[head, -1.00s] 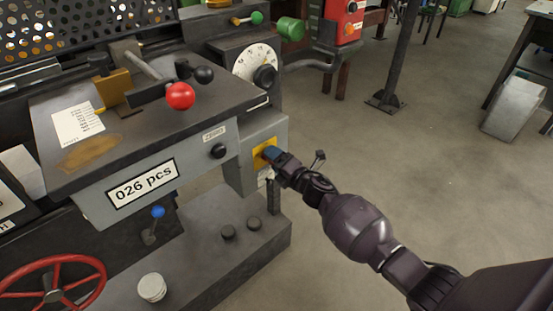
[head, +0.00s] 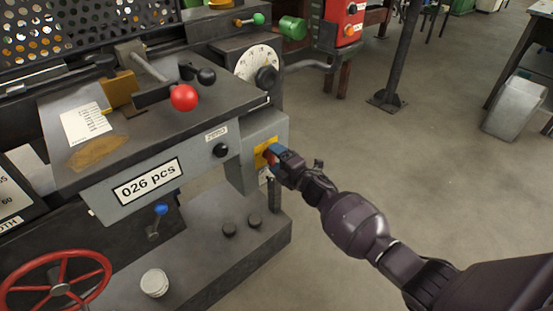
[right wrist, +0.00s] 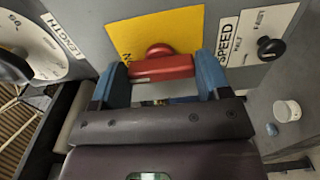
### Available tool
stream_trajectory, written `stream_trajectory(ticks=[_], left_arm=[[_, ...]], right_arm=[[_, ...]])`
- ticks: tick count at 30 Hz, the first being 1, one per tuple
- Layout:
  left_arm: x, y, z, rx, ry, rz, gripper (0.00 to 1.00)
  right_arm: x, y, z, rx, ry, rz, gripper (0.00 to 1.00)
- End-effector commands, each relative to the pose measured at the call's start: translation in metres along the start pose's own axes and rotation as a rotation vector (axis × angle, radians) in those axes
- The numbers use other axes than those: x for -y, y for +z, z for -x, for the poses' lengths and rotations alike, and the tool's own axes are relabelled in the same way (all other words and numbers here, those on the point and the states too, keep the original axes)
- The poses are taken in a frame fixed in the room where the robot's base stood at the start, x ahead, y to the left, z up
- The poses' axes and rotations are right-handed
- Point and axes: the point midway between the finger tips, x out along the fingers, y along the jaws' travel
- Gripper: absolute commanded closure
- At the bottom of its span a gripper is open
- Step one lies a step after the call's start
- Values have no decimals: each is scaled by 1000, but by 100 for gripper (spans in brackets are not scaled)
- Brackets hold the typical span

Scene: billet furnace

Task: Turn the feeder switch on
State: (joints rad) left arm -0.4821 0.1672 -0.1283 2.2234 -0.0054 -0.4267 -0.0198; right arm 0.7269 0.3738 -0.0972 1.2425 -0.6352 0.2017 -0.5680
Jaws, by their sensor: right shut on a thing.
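The feeder switch is a red handle (right wrist: 162,68) on a yellow plate (right wrist: 160,32) on the grey machine box. In the right wrist view the handle lies crosswise between my two blue fingers, and part of the word ON shows on the plate at its left. My right gripper (right wrist: 161,76) is shut on the handle. In the head view my right gripper (head: 273,154) is at the yellow plate (head: 262,152), and its fingers mostly cover the switch. My left gripper is not in view.
A black SPEED knob (right wrist: 270,47) is right of the plate, and a LENGTH dial (right wrist: 22,50) is left of it. A red ball lever (head: 184,97) stands on the machine top. A counter label (head: 149,181) reads 026 pcs.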

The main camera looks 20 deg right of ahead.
Motion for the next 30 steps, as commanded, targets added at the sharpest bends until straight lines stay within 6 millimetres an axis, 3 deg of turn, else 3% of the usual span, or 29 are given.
stream_trajectory(ticks=[4, 5, 10, 20, 30], left_arm=[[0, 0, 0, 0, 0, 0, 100], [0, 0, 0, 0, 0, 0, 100], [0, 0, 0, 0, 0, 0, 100], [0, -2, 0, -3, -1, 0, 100], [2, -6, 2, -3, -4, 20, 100]], right_arm=[[1, 0, 0, 0, -1, -5, 53], [1, 0, 0, 0, -1, -5, 28], [1, 0, 0, 0, 0, -3, 4], [0, 0, 3, 0, 0, -1, 4], [-4, 0, 46, 1, 3, 1, 4]])
